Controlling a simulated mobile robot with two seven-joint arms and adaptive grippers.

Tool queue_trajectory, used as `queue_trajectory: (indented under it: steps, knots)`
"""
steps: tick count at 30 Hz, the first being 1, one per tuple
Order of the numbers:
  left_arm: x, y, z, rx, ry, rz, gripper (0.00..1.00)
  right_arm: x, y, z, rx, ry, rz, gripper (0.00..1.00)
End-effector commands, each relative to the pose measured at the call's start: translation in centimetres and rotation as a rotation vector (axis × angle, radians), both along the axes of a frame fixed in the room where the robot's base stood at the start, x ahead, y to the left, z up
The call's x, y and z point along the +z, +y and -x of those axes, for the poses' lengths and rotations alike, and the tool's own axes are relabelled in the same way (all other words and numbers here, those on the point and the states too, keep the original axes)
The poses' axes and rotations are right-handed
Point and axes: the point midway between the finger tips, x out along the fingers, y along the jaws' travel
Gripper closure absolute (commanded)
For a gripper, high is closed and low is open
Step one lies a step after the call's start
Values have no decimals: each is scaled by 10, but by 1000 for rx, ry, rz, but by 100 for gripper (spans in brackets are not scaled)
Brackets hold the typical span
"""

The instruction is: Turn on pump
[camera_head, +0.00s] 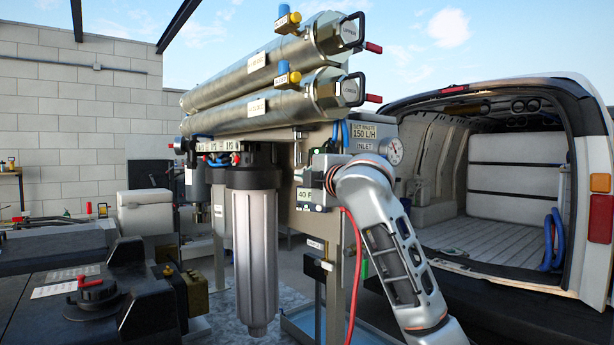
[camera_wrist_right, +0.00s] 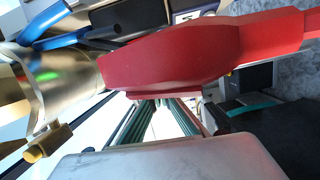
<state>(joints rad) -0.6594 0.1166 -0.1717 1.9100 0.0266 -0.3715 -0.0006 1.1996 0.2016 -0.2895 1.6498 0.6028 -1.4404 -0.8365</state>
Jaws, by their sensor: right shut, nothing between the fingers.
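A skid with two steel membrane tubes (camera_head: 270,75) fills the middle of the head view. A small control box (camera_head: 318,185) with green-lit parts is on the skid's frame, just left of my right arm's end. I cannot tell which part of it is the pump switch. My right gripper (camera_head: 331,180) is at the box's right side, mostly hidden behind my wrist. It is shut and empty; whether it touches the box is unclear. In the right wrist view, a large red lever-like part (camera_wrist_right: 175,55) is very close, beside a brass-coloured fitting (camera_wrist_right: 60,85). My left gripper is not in view.
A grey filter housing (camera_head: 255,250) hangs left of the box. A pressure gauge (camera_head: 391,151) sits right of it, and a red cable (camera_head: 356,270) runs down. A black tank (camera_head: 110,300) stands at front left; an open van (camera_head: 520,170) is at right.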

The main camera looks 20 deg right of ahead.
Motion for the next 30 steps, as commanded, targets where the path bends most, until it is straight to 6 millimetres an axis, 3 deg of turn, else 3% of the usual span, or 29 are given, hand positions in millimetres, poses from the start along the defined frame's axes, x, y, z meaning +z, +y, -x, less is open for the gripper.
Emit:
queue_trajectory:
  steps: [5, 13, 18, 30]
  knots:
    - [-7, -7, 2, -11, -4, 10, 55, -2, -5, 38, 0, -7, 1, 100]
    - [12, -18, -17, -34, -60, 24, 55, -2, -9, 81, 1, -6, 0, 100]
    - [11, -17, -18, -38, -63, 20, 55, -3, -10, 90, 0, -3, 1, 100]
    - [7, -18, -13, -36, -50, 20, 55, -2, -10, 91, 0, -3, 1, 100]
